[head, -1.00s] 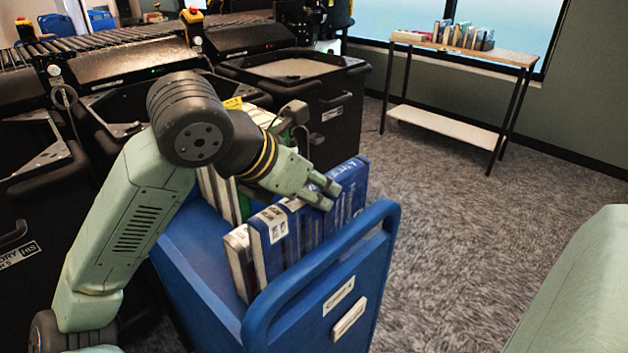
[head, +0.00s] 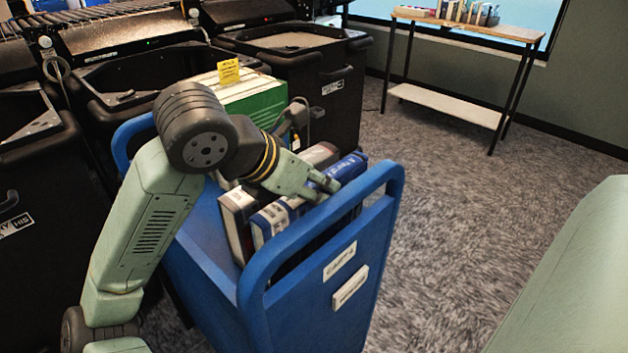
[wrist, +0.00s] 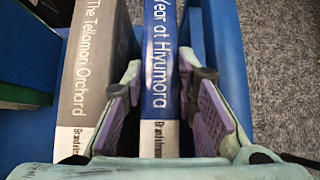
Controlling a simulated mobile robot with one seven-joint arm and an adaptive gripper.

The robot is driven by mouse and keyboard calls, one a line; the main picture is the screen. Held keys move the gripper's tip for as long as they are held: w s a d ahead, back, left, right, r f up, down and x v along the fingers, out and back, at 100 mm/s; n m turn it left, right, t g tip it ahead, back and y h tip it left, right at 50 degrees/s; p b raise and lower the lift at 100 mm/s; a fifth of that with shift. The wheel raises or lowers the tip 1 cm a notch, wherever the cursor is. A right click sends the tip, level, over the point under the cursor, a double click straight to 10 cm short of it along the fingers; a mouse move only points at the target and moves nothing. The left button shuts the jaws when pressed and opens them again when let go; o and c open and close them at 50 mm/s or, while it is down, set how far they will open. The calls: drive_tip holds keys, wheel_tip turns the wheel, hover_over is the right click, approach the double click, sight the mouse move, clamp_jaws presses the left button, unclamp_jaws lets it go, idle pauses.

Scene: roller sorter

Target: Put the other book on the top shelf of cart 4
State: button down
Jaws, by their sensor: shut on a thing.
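The blue book (head: 275,216), titled "Year at Hiyumora" in the wrist view (wrist: 161,65), stands upright on the blue cart (head: 312,262). My gripper (head: 324,190) has its fingers on either side of the blue book's spine, which shows between the purple pads in the wrist view (wrist: 165,95). A grey book (head: 237,216), "The Tellamori Orchard" (wrist: 95,70), stands beside it on the left. Whether the blue book's bottom touches the shelf is hidden by the cart's end panel. The cart's label (head: 339,262) is too blurred to read.
Green-covered books with a yellow tag (head: 229,72) stand farther back on the cart. Black bins (head: 316,80) line the sorter behind it. A table (head: 470,27) with books stands by the window. Open carpet (head: 440,190) lies to the right.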

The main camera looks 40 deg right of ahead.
drive_tip(key=shift+f+b, duration=0.55)
drive_tip(key=shift+b, duration=0.15)
idle(0.5)
drive_tip(key=c, duration=1.2)
unclamp_jaws()
drive_tip(key=shift+a, duration=0.1)
drive_tip(key=v, duration=1.2)
